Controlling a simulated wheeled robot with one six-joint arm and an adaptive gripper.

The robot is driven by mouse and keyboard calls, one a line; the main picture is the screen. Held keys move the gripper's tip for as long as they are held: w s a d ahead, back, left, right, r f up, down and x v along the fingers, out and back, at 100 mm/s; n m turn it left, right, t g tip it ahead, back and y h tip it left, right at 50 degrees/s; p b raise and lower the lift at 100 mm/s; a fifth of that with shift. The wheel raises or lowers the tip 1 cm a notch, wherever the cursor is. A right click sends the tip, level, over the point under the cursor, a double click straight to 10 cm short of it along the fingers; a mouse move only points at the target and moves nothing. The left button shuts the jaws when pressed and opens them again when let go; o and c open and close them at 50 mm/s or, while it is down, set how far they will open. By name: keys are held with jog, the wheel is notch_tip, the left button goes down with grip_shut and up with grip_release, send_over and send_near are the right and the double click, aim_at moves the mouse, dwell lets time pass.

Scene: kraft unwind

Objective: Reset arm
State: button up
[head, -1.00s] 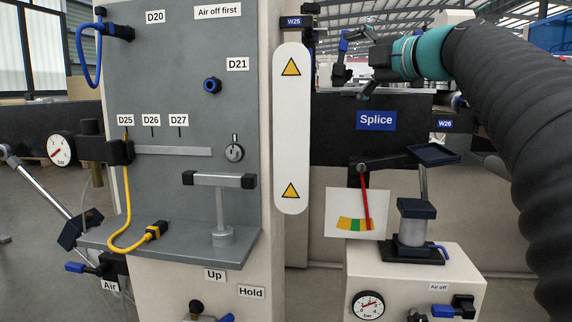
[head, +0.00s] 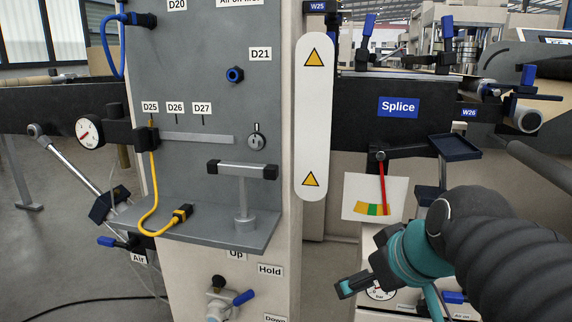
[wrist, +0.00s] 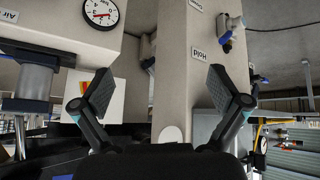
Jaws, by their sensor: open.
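My gripper (head: 352,286) is low at the right of centre in the head view, in front of the white stand below the Splice beam. My teal and black arm comes in from the lower right. In the wrist view my gripper (wrist: 160,100) shows its two dark fingers spread well apart, with nothing between them. The wrist picture is upside down. A white column (wrist: 181,75) stands beyond the fingers there.
The grey panel (head: 205,95) with a shelf (head: 190,228) stands left of my gripper. A pressure gauge (wrist: 101,13) is close in the wrist view. A valve with a blue handle (head: 232,300) is on the column. The Splice beam (head: 398,107) is above my arm.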

jog(key=s+d+f+m+g+h+p, duration=0.1)
jog(key=s+d+f+m+h, duration=0.1)
jog(key=s+f+m, duration=0.2)
jog(key=s+f, duration=0.3)
jog(key=f, duration=0.1)
jog(key=shift+s+d+f+m, duration=0.2)
jog(key=shift+s+f+m, duration=0.1)
jog(key=shift+s+f, duration=0.1)
dwell(0.7)
